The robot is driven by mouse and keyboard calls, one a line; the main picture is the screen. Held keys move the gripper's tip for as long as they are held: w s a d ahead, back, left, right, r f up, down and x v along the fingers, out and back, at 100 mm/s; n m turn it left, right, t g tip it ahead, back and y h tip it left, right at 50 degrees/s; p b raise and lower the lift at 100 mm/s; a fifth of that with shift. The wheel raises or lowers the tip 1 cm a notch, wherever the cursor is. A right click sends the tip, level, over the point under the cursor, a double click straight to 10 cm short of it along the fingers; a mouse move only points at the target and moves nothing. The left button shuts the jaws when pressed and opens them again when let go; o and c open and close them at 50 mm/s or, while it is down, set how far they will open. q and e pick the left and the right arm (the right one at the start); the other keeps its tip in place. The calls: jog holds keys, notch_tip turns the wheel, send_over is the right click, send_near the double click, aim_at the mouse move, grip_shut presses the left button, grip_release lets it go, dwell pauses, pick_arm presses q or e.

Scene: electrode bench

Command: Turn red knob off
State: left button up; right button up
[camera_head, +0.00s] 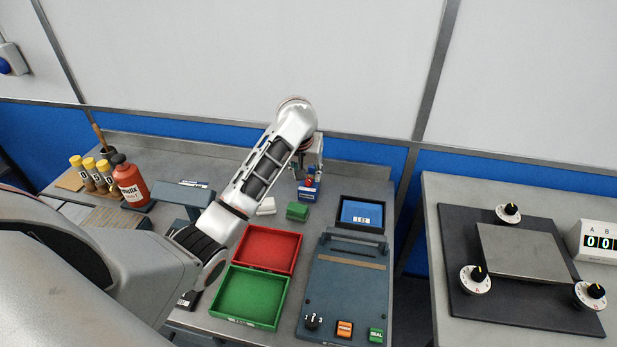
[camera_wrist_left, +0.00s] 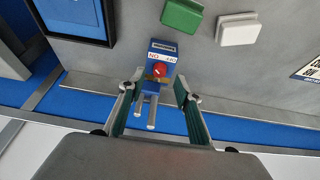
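The red knob (camera_wrist_left: 159,70) sits on a small blue box (camera_wrist_left: 163,54) with a white label strip, seen in the left wrist view. In the head view the knob (camera_head: 309,183) is a small red spot on the blue box (camera_head: 307,195) at the back of the bench. My left gripper (camera_wrist_left: 157,84) is open, with one finger on each side of the knob and a gap visible around it. In the head view the left gripper (camera_head: 309,172) hangs just above the box and partly hides it. I cannot tell the knob's setting. My right gripper is not in view.
A green block (camera_head: 298,211) and a white block (camera_head: 266,206) lie close to the blue box. A blue screen (camera_head: 362,213) stands to its right. Red (camera_head: 298,258) and green (camera_head: 281,311) trays lie nearer. The back wall is close behind.

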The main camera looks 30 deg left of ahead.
aim_at(308, 180)
pick_arm(q)
jog(key=shift+x, duration=2)
jog(key=shift+r, duration=0.1)
grip_shut()
jog(key=m+h, duration=0.1)
jog(key=m, duration=0.2)
jog(key=shift+a, duration=0.2)
jog(key=shift+a+m+h, duration=0.15)
jog(key=shift+m+h, duration=0.75)
jog(key=shift+m, duration=1.2)
